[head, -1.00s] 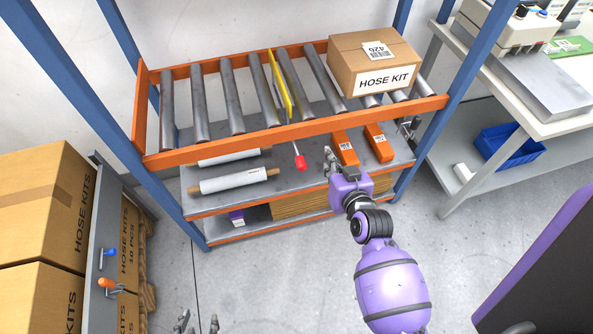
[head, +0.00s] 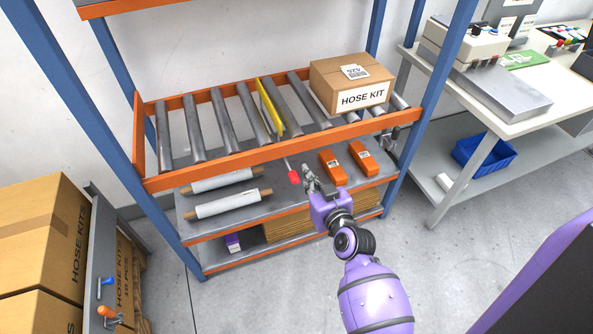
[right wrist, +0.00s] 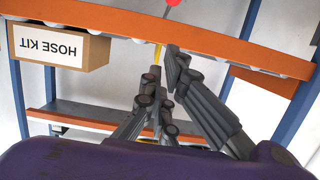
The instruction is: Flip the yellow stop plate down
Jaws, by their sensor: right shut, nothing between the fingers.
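The yellow stop plate (head: 268,108) stands upright between the rollers of the shelf, left of the hose kit box. Its lever with a red knob (head: 293,177) hangs below the orange front rail. My right gripper (head: 308,172) is shut and empty, just right of the red knob, with a small gap showing in the head view. In the right wrist view the fingers (right wrist: 168,65) point toward the orange rail. The red knob (right wrist: 173,3) is cut by the top edge there, and a strip of the yellow plate (right wrist: 157,54) shows behind the fingertips. My left gripper is out of view.
The orange front rail (head: 240,158) runs above my right gripper. The hose kit box (head: 352,83) sits on the rollers. Orange devices (head: 333,167) and white rolls (head: 227,203) lie on the shelf below. A workbench (head: 500,120) stands at right.

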